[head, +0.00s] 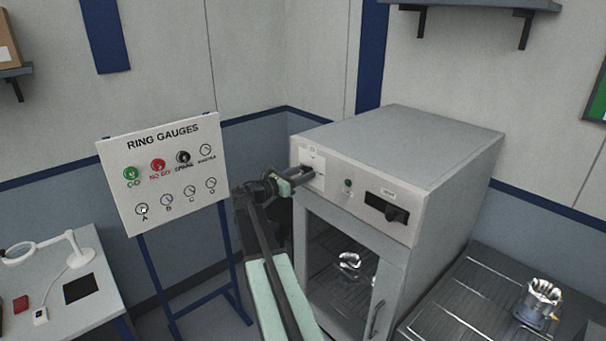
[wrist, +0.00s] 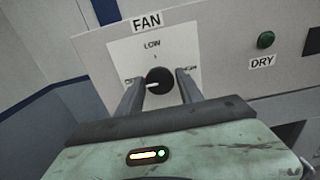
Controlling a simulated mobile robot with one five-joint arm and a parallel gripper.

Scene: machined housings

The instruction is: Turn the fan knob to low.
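The fan knob (wrist: 160,79) is a round black knob on a white plate under a FAN label. Its white pointer mark points left, toward a label partly covered by my left finger. LOW is printed above the knob and a partly covered HIGH to its right. My gripper (wrist: 160,88) is open, with one finger on each side of the knob and a small gap showing on both sides. In the head view my gripper (head: 301,180) is at the left of the cabinet's front panel and hides the knob.
A RING GAUGES board (head: 165,175) stands left of my arm. A bench (head: 440,315) with a metal part is at the right.

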